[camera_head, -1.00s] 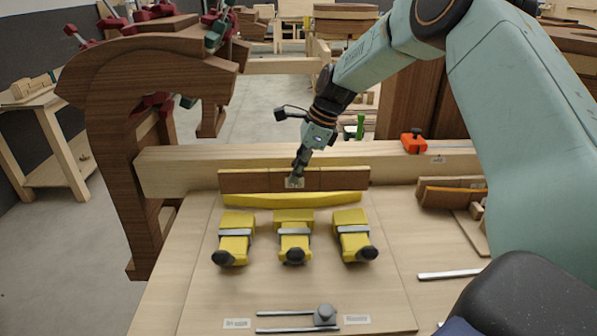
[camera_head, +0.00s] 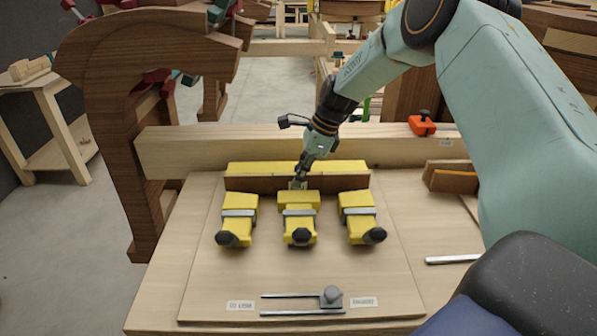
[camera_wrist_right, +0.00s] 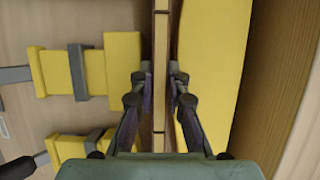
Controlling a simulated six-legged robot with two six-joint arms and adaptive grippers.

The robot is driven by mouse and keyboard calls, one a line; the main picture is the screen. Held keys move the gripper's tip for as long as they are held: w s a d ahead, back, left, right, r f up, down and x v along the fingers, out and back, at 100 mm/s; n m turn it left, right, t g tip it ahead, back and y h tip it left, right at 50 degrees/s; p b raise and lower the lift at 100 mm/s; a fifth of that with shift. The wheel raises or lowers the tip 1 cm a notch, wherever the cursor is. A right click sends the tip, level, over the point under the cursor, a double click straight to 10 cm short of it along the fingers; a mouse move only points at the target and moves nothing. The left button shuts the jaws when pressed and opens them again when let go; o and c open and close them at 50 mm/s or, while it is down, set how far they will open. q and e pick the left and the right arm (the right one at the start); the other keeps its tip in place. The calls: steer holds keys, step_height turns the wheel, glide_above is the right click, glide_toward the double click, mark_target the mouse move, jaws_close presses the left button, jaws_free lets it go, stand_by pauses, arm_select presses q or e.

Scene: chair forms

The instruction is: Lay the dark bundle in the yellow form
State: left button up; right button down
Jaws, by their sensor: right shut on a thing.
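The dark bundle (camera_head: 240,183) is a long thin brown strip lying crosswise. It also shows edge-on in the right wrist view (camera_wrist_right: 161,35). My right gripper (camera_head: 299,184) is shut on its middle; the fingers pinch it from both sides in the wrist view (camera_wrist_right: 161,82). The yellow form has a long yellow back piece (camera_head: 260,168) behind the bundle and yellow clamp blocks (camera_head: 239,205) in front. The bundle is in the gap between them; whether it touches the board or the back piece, I cannot tell. My left gripper is out of view.
The form stands on a pale board (camera_head: 270,275) with a thick wooden beam (camera_head: 190,152) behind. A small metal slide (camera_head: 331,296) lies at the front. An orange clamp (camera_head: 422,123) sits on the beam, and brown pieces (camera_head: 455,181) lie at right. A large curved dark wooden piece (camera_head: 100,100) stands left.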

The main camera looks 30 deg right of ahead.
steer(key=shift+s+d+r, duration=0.1)
steer(key=shift+s+r, duration=0.2)
steer(key=shift+s, duration=0.15)
steer(key=shift+w+f, duration=0.45)
steer(key=shift+w, duration=0.15)
steer(key=shift+s+r, duration=0.1)
steer(key=shift+s, duration=0.35)
steer(key=shift+w, duration=0.1)
steer(key=c, duration=1.6)
jaws_free()
steer(key=shift+w+f, duration=0.25)
steer(key=shift+f, duration=0.05)
steer(key=o, duration=0.3)
steer(key=shift+o, duration=0.2)
steer(key=shift+s+r, duration=0.1)
steer(key=shift+s, duration=0.05)
steer(key=v, duration=1.2)
